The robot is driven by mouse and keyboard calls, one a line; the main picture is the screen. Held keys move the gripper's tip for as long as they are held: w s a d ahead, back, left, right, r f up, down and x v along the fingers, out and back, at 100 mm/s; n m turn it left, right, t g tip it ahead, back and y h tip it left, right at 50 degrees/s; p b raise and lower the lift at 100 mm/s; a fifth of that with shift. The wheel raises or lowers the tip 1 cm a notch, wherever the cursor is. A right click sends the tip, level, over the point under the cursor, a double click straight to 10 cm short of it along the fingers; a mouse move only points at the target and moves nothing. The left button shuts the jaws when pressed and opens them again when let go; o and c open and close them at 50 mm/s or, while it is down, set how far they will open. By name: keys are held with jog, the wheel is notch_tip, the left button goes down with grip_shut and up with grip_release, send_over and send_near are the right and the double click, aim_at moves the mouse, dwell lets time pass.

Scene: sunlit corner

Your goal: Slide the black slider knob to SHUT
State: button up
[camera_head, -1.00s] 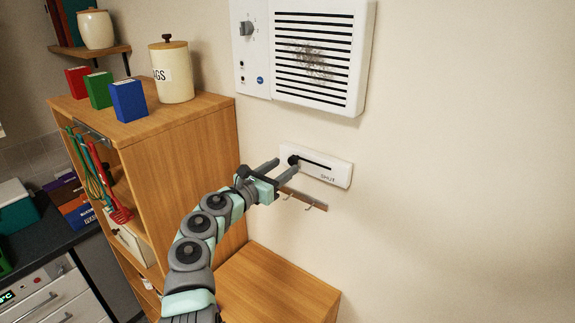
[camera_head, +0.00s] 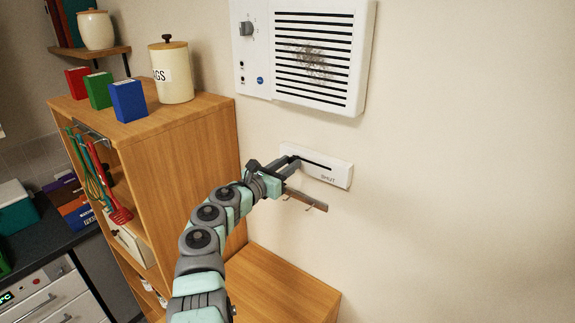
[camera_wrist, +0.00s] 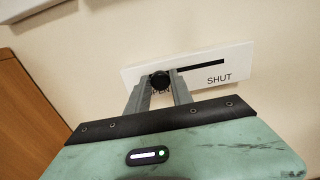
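The black slider knob (camera_wrist: 160,80) is at the left end of the dark slot in the white slider plate (camera_wrist: 240,60), by a partly covered label. The word SHUT (camera_wrist: 219,79) is printed at the plate's right end. The plate is mounted on the wall, and its right part shows in the head view (camera_head: 339,173). My gripper (camera_head: 293,161) is at the plate's left end. In the wrist view my fingers (camera_wrist: 161,86) stand close on both sides of the knob and appear shut on it. In the head view the fingers hide the knob.
A hook rail (camera_head: 308,201) is on the wall just below the plate. A white vented panel (camera_head: 315,60) is above. A wooden cabinet (camera_head: 195,150) stands left, with a canister (camera_head: 172,78) on it. The wall to the right is bare.

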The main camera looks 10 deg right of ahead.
grip_shut()
dwell(0.9)
